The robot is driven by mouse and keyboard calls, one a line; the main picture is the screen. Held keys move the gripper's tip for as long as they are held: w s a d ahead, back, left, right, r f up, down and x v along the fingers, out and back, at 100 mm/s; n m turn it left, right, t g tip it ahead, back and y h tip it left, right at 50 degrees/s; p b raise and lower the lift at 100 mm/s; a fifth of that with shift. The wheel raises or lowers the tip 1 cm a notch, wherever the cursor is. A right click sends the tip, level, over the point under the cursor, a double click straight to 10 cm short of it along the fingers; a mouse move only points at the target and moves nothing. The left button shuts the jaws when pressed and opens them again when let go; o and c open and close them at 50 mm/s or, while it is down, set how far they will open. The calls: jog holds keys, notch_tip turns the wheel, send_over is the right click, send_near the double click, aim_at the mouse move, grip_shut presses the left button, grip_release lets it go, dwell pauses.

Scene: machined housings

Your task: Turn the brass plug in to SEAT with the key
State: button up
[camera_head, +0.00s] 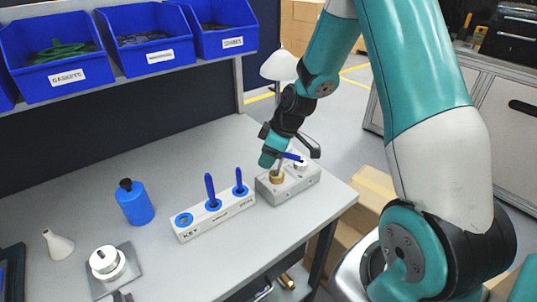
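The machined housing (305,186) is a grey metal block near the table's right edge. The brass plug (277,179) sits in its top at the left side. My gripper (287,157) is just above the housing, shut on the blue-handled key (294,157). The key's shank points down at the brass plug; how deep it sits in the plug is too small to tell. The fingertips are partly hidden by the wrist. Any SEAT mark on the housing cannot be made out.
A pale tool rack (216,218) left of the housing has an empty hole at its KEY end and two blue-handled tools (211,190) standing in it. A blue bottle (135,202), a white cone (58,244) and a round dial fixture (107,262) stand further left. Blue bins (55,76) hang behind.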

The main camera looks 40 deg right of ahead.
grip_shut()
jog(key=shift+m, duration=0.5)
jog(key=shift+o, duration=0.5)
grip_release()
